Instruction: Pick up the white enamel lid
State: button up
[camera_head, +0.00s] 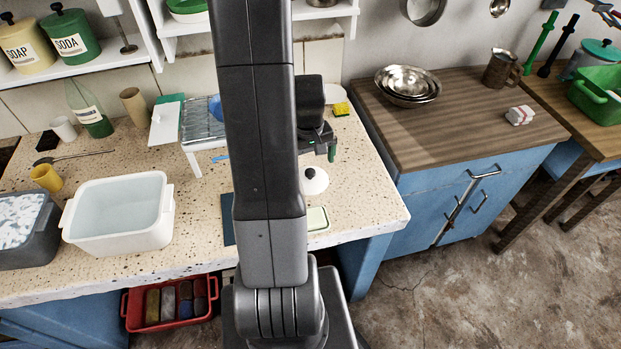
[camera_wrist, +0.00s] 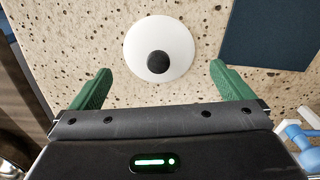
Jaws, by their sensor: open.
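The white enamel lid (camera_head: 321,184) is a round white disc with a dark knob. It lies flat on the speckled stone counter, right of my arm in the head view. In the wrist view the lid (camera_wrist: 160,67) shows whole near the top middle. My gripper (camera_wrist: 157,82) has green fingers spread wide, one toward each side of the lid, with nothing between them. In the head view my gripper (camera_head: 331,152) hangs above and a little behind the lid. The fingers do not appear to touch the lid.
A dark blue mat (camera_wrist: 272,32) lies close beside the lid. A pale green dish (camera_head: 317,218) sits in front of the lid. A dish rack (camera_head: 202,118), a white basin (camera_head: 118,213) and a yellow sponge (camera_head: 341,109) stand on the counter (camera_head: 368,205), whose right front is clear.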

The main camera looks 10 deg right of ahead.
aim_at(310, 172)
jog(key=shift+w+f+p, duration=0.15)
jog(key=shift+f+p, duration=0.2)
jog(key=shift+f, duration=2.35)
jog(key=shift+c, duration=0.4)
jog(key=c, duration=0.7)
